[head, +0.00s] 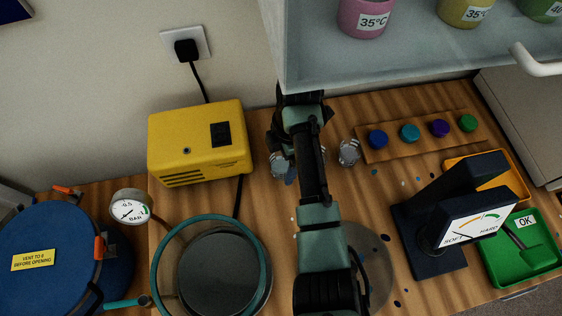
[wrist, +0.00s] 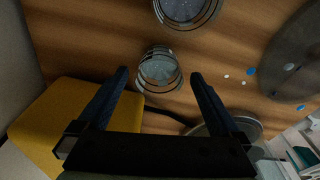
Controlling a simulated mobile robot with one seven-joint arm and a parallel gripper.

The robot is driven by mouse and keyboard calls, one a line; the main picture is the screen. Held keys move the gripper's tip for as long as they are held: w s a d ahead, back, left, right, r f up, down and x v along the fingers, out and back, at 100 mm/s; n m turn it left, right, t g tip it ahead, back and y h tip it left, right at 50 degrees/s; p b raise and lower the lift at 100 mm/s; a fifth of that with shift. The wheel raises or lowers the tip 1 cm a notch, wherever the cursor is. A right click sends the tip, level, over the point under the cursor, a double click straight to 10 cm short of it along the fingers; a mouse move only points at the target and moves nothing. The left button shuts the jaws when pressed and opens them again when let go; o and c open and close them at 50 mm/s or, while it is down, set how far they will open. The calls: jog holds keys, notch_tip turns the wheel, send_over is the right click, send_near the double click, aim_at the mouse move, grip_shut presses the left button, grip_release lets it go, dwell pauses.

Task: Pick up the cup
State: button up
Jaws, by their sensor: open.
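One clear ringed cup (wrist: 160,68) stands on the wooden bench and shows between my fingertips in the wrist view. A second clear cup (wrist: 188,10) is cut off by the top edge of that view. In the head view, one cup (head: 277,164) is left of my arm and partly hidden by it; the other cup (head: 348,152) stands just right of it. My gripper (wrist: 158,76) is open, its two dark fingers spread wider than the nearer cup, with no visible contact. I cannot tell the height gap. In the head view my arm mostly hides the gripper.
A yellow box (head: 198,142) stands close on the left. A glass-fronted cabinet (head: 400,60) overhangs the back. A strip of coloured knobs (head: 422,136), a dark gauge stand (head: 430,245) and a green tray (head: 520,262) are right. A round plate with teal ring (head: 156,268) is front left.

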jog(key=shift+f, duration=0.5)
jog(key=c, duration=1.3)
jog(key=shift+r, duration=0.1)
jog(key=shift+c, duration=0.2)
